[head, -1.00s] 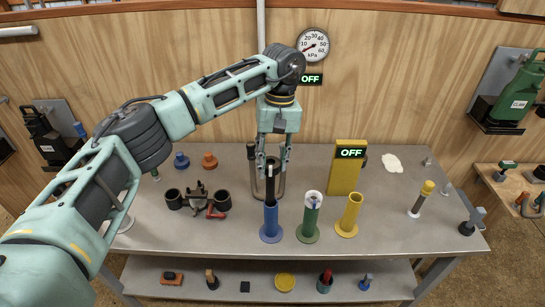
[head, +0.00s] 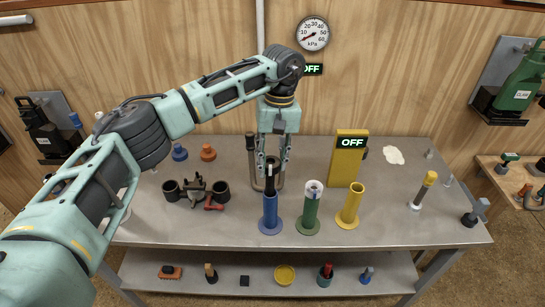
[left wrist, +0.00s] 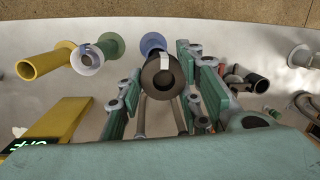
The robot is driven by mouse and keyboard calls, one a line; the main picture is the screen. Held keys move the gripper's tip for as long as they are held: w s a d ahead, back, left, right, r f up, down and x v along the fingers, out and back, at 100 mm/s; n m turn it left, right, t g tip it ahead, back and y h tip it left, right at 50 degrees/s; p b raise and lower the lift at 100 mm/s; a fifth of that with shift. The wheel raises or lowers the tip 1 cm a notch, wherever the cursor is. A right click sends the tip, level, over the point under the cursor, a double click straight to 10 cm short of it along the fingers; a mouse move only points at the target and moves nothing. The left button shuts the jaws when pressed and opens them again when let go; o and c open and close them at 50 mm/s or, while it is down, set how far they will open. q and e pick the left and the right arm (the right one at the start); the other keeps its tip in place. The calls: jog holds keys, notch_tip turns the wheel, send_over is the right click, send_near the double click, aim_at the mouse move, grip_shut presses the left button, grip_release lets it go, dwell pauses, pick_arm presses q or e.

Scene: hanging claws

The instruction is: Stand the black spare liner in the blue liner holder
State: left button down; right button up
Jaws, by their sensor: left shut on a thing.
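My left gripper (head: 272,167) is shut on the black liner (head: 269,178) and holds it upright. The liner's lower end meets the mouth of the blue holder (head: 270,212) in the head view. It looks partly inside, but how deep I cannot tell. In the left wrist view the liner (left wrist: 163,76) shows end-on as a dark ring with a pale mark, between the fingers. The blue holder's base (left wrist: 152,42) shows just beyond it, with its tube mostly hidden by the liner. My right gripper is out of view.
To the right stand a green holder (head: 310,212) with a white-topped liner in it and a yellow holder (head: 350,208). A yellow box (head: 347,165) reading OFF stands behind them. Black cups (head: 221,190) and small parts lie left. The table's front strip is clear.

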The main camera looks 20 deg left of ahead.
aim_at(272, 176)
pick_arm(q)
jog(key=shift+f+b, duration=0.95)
jog(key=shift+f, duration=0.65)
jog(key=shift+a+f+b, duration=0.1)
jog(key=shift+f+b, duration=1)
jog(key=shift+f, duration=0.45)
jog(key=c, duration=1.2)
grip_release()
jog(key=shift+a, duration=0.1)
jog(key=shift+o, duration=0.2)
jog(key=shift+o, duration=0.2)
jog(key=o, duration=0.3)
jog(key=shift+r, duration=0.1)
